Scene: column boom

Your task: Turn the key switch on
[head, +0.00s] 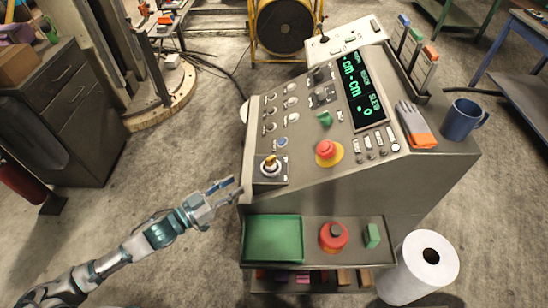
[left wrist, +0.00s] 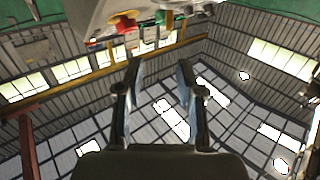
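A key switch (head: 269,166) with a round silver collar and an upright orange-yellow key or handle sits on a plate at the console's lower left corner. Its turned position is too small to tell. The grey console (head: 330,185) carries it on its sloped top. My left gripper (head: 236,187) is just left of the console's edge, below and left of the key switch, apart from it. In the left wrist view, the left gripper (left wrist: 158,80) has its fingers spread with nothing between them. The console's edge shows at the top there; the key switch cannot be made out. My right gripper is not in view.
A red emergency button (head: 326,150) on yellow and a green knob (head: 324,118) stand on the panel. A blue mug (head: 462,119) and gloves (head: 416,125) lie right. A shelf below holds a green tray (head: 273,259).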

